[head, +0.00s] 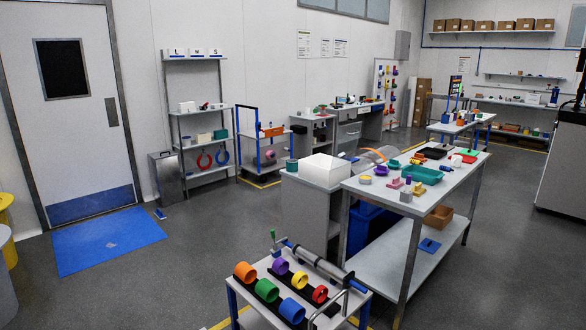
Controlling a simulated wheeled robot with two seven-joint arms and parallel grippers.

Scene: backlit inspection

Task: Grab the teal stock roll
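On the cart (352,306) in front, rolls in two dark racks are orange (245,272), green (267,290), blue (292,310), purple (280,266), yellow (299,280) and red (320,294); none looks teal. Neither of my grippers is in view.
The workbench (383,196) behind the cart holds a teal tray (423,176) and several small coloured parts. A grey roller tool (318,265) lies across the cart.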

